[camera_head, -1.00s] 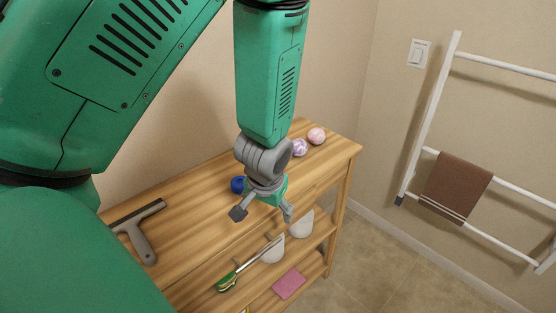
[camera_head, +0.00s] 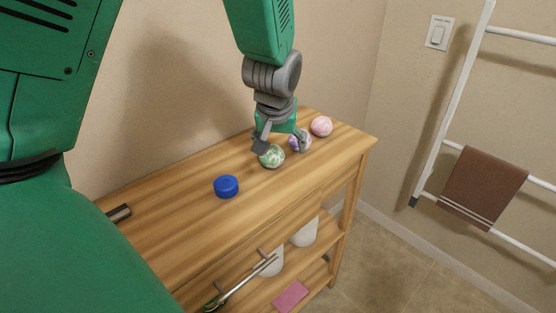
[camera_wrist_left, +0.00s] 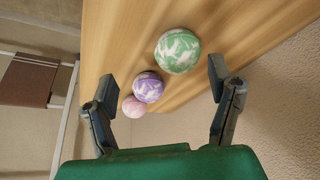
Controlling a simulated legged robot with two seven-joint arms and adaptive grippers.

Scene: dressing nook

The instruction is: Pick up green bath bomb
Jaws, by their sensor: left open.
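The green bath bomb (camera_head: 272,157), a green and white marbled ball, rests on the wooden table top. My left gripper (camera_head: 280,146) is open and empty, above and just behind it in the head view, and partly overlaps it there. In the left wrist view the green bath bomb (camera_wrist_left: 178,51) lies ahead of the spread fingers (camera_wrist_left: 160,88), nearer the right finger. A purple and white ball (camera_head: 298,141) sits to its right, partly hidden by the gripper; it also shows in the left wrist view (camera_wrist_left: 148,87). My right gripper is not in view.
A pink ball (camera_head: 321,126) lies at the table's far right. A blue round object (camera_head: 226,186) stands left of the green ball. The wooden table (camera_head: 165,235) has bare room around it.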

